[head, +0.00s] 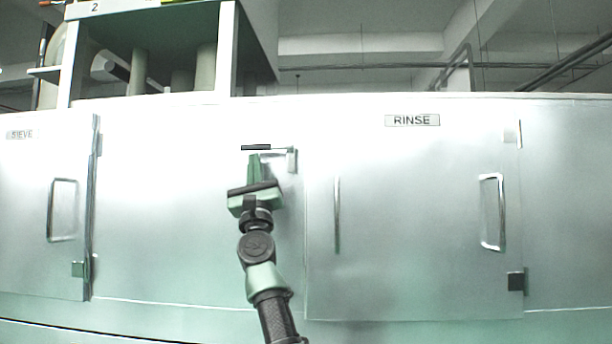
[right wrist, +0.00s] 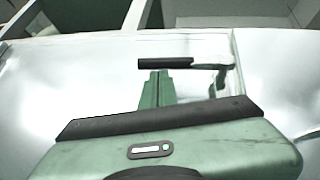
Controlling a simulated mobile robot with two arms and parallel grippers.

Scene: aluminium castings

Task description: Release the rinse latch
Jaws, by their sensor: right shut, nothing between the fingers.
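The rinse latch (head: 256,147) is a black-gripped bar lying level, with a metal bracket (head: 292,160) at its right end, left of the rinse door (head: 420,240). The door carries a RINSE label (head: 412,120) and looks closed. My right gripper (head: 254,157) is shut and empty, pointing up, with its tips just below the black grip. In the right wrist view, the shut fingertips (right wrist: 157,73) lie right under the latch grip (right wrist: 165,63). I cannot tell whether they touch it. My left gripper is not in view.
The rinse door has a thin upright bar (head: 337,215) on its left and a bent handle (head: 492,212) on its right. A sieve door (head: 25,230) with its own handle (head: 62,210) is at the left.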

